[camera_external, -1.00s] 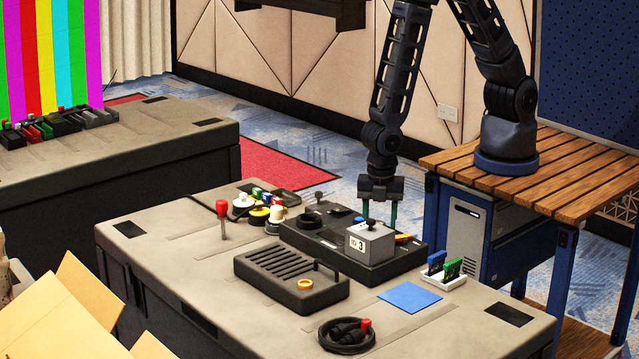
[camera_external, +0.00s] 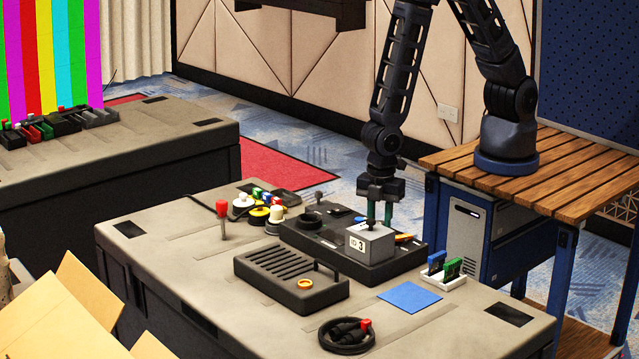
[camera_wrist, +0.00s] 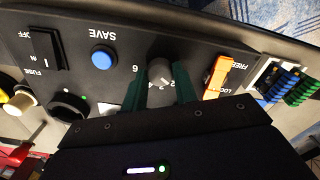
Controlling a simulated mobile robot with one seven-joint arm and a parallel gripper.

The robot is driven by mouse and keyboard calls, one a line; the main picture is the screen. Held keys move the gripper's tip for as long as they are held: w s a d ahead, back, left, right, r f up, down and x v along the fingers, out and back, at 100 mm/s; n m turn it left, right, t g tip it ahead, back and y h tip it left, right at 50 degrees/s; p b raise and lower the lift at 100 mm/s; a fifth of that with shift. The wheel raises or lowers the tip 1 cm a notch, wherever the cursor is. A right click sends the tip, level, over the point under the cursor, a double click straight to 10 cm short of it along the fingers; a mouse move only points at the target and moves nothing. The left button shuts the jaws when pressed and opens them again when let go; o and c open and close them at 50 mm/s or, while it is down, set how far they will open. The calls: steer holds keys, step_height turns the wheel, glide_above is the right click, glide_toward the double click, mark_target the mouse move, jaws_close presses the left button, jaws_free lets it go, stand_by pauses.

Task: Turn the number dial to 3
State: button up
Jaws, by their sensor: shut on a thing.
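On the panel, a blue SAVE button (camera_wrist: 103,57) and a black switch (camera_wrist: 45,48) lie on one side of the dial, and an orange lever (camera_wrist: 217,77) on the other. Blue and green cards (camera_external: 445,267) stand in a white holder nearby. A red-topped lever (camera_external: 222,212) stands further left.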

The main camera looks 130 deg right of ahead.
mark_target(377, 220)
steer(key=m, duration=0.4)
steer(key=shift+m, duration=2.3)
steer(key=o, duration=1)
steer(key=shift+c, duration=0.2)
step_height(377, 220, up, 11)
